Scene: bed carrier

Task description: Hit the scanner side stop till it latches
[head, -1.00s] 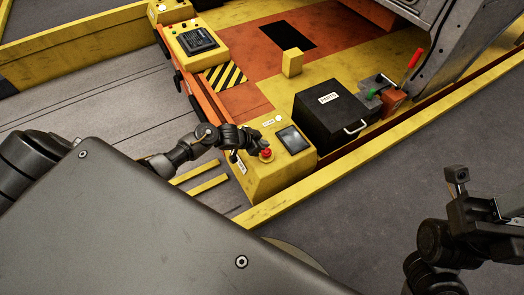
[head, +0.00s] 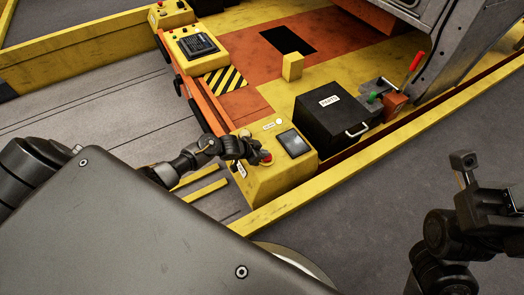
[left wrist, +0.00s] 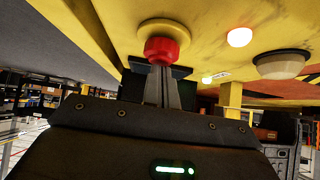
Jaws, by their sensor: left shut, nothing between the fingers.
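The scanner side stop is a red mushroom button (head: 266,157) on a round yellow collar, on the yellow control box (head: 275,183). In the left wrist view the red button (left wrist: 161,50) sits straight ahead of the fingers. My left gripper (head: 260,157) is shut and empty, with its fingertips at the button and partly covering it in the head view. In the left wrist view the fingertips (left wrist: 161,70) appear to meet the red cap. I cannot tell whether the cap is pushed in. My right gripper (head: 480,180) hangs at the right edge, away from the box; its jaw state is unclear.
A red-handled lever (head: 416,62) is farther back. A yellow rail (head: 340,172) runs along the near side, with grey floor beyond.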

